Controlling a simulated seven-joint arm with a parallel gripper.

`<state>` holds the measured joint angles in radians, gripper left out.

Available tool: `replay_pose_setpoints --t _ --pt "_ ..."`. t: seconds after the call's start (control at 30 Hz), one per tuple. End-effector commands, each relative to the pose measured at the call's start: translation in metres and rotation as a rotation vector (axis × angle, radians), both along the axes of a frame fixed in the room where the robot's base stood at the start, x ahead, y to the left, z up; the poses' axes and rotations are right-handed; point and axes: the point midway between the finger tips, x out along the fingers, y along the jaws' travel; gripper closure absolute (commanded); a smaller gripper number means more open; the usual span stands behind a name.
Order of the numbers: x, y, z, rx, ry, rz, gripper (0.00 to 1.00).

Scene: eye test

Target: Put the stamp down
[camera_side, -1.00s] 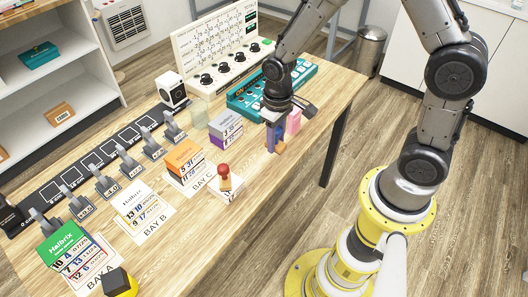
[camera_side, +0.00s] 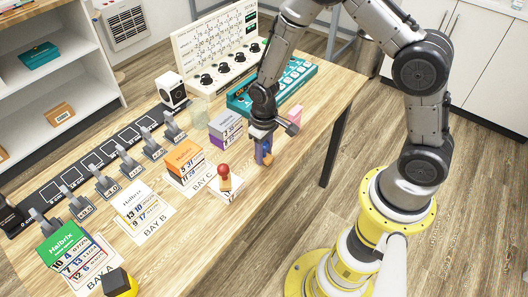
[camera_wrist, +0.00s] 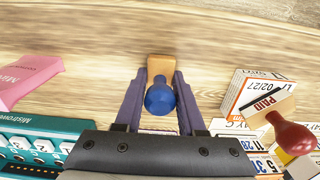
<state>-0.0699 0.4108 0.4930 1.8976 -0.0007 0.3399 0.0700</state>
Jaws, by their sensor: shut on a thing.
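The stamp between my fingers has a blue round knob (camera_wrist: 160,98) and a pale wooden block (camera_wrist: 161,67). My gripper (camera_side: 262,152) is shut on this blue stamp, over the table's right part. In the side view the stamp (camera_side: 267,159) shows only partly, low between the fingers. I cannot tell whether its block touches the table.
A grey-and-purple box stack (camera_side: 226,128) and an orange-topped stack (camera_side: 185,157) stand to the left. A pink block (camera_side: 295,116) and a teal keypad (camera_side: 270,88) lie behind my gripper. Bare wooden table (camera_side: 215,240) lies in front, toward the near edge.

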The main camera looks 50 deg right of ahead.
Motion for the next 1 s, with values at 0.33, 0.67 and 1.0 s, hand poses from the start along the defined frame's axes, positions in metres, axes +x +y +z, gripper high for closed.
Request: replay_pose_setpoints --t 0.33,0.67,1.0 --pt "0.0 0.0 -0.003 0.0 0.0 0.0 0.31" --pt "0.0 0.0 0.002 0.0 -0.001 0.0 0.31" --pt "0.001 0.0 0.062 0.0 -0.007 0.0 0.31"
